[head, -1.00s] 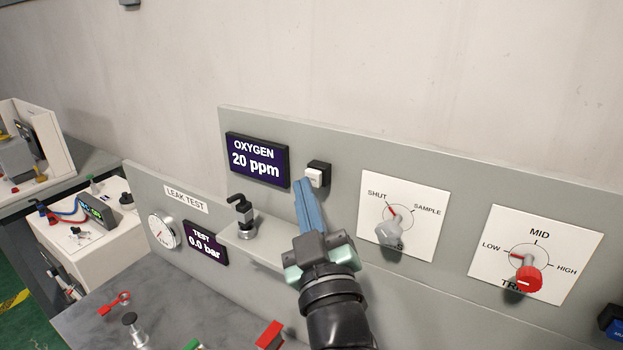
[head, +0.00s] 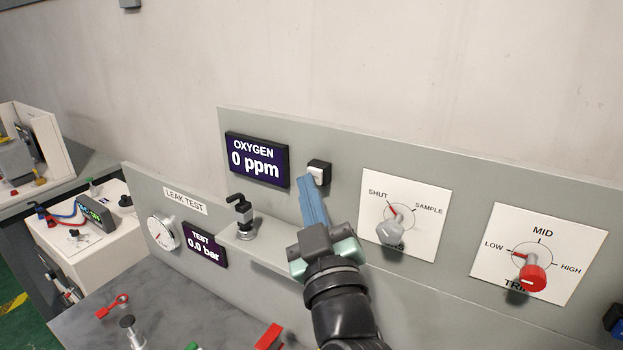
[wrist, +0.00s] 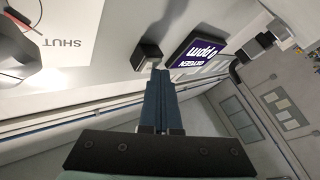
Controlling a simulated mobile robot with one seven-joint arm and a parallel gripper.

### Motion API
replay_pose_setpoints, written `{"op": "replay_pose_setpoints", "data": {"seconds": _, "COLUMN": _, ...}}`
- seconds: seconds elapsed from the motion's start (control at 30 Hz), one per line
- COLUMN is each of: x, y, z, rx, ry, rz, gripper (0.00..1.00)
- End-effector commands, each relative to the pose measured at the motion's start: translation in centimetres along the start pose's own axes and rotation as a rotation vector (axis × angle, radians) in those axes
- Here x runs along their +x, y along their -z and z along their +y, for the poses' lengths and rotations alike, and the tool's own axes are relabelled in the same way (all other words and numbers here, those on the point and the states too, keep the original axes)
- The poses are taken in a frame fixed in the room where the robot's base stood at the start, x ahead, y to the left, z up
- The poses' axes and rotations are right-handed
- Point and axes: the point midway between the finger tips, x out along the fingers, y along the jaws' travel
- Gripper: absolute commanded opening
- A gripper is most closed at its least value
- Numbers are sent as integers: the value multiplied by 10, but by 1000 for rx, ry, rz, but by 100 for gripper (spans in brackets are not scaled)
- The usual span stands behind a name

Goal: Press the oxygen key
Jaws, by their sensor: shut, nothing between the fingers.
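The oxygen key (head: 318,173) is a small white button in a black housing on the grey upright panel, just right of the oxygen display (head: 257,159). The display reads 0 ppm. My gripper (head: 306,182) is shut and empty, its blue fingers pointing up at the key. The fingertips are at the key's lower left edge and hide a little of it. In the wrist view the fingertips (wrist: 158,72) end close by the black key housing (wrist: 149,53). I cannot tell whether they touch the key.
A grey knob (head: 391,232) marked SHUT and SAMPLE and a red knob (head: 532,278) marked LOW, MID, HIGH are to the right. A black valve handle (head: 240,208) stands on a ledge to the left. The wall above the panel is clear.

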Motion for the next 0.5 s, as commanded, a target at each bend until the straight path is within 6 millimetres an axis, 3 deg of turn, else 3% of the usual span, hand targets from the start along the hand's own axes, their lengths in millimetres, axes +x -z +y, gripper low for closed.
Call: {"op": "replay_pose_setpoints", "data": {"seconds": 0.5, "x": -10, "y": 6, "z": -6, "rx": 0, "ry": 0, "rz": -2, "gripper": 0}}
